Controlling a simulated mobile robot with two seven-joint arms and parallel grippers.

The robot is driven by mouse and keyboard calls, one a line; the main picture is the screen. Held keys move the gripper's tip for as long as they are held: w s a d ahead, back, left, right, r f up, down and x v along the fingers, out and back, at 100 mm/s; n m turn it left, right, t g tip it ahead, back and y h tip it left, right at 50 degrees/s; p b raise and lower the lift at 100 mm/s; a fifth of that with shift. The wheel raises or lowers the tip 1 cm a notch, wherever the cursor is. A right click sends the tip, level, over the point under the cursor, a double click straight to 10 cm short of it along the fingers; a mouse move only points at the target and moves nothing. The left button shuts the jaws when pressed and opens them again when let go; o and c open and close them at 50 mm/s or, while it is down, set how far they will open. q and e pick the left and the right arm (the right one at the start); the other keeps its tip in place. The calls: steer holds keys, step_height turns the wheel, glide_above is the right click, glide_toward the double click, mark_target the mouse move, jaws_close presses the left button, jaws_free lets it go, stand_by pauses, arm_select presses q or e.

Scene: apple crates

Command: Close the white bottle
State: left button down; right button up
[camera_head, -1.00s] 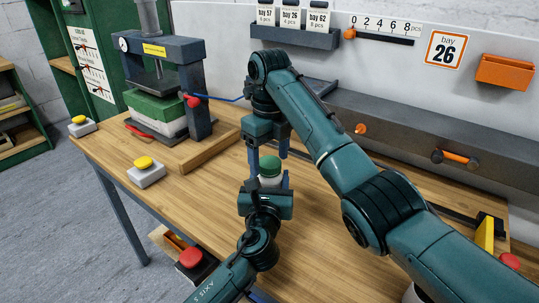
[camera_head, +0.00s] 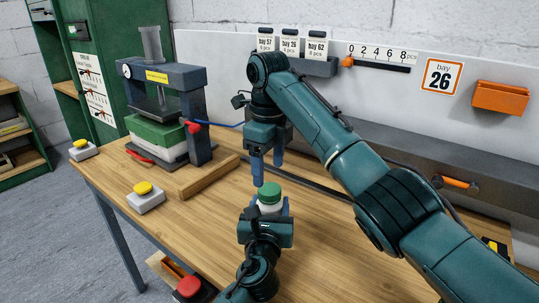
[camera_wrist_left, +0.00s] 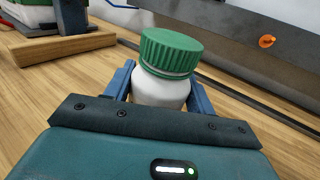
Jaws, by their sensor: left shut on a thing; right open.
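The white bottle (camera_head: 268,208) stands upright in my left gripper (camera_head: 269,210), whose blue fingers are shut on its sides. The left wrist view also shows the bottle (camera_wrist_left: 160,92) between the fingers. The cap also shows in the head view (camera_head: 270,191). My right gripper (camera_head: 268,170) points down just above and slightly behind the cap, open and empty, its fingers apart from it.
The wooden table (camera_head: 330,240) has free room around the bottle. A press (camera_head: 165,95) holding a green-and-white block stands at the back left. A yellow button box (camera_head: 146,198) is near the left edge. A grey rail (camera_head: 400,145) and a panel with bay cards are behind.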

steer(key=n, duration=0.7)
steer(key=shift+r, duration=0.3)
steer(key=n, duration=0.6)
steer(key=shift+a+r+n, duration=0.15)
steer(key=shift+r+n, duration=0.05)
steer(key=shift+n, duration=0.1)
steer(key=n, duration=0.6)
steer(key=shift+r+n, duration=0.2)
steer(key=shift+n, duration=0.1)
steer(key=n, duration=0.4)
steer(key=shift+r, duration=0.1)
steer(key=n, duration=0.4)
steer(key=shift+r+n, duration=0.15)
steer(key=shift+n, duration=0.25)
steer(key=n, duration=0.4)
steer(key=shift+r+n, duration=0.1)
steer(key=shift+n, duration=0.2)
steer(key=n, duration=0.6)
steer(key=shift+r, duration=0.15)
steer(key=n, duration=0.7)
steer(key=shift+r, duration=0.15)
steer(key=n, duration=0.6)
steer(key=shift+d+r, duration=0.1)
steer(key=shift+d, duration=0.15)
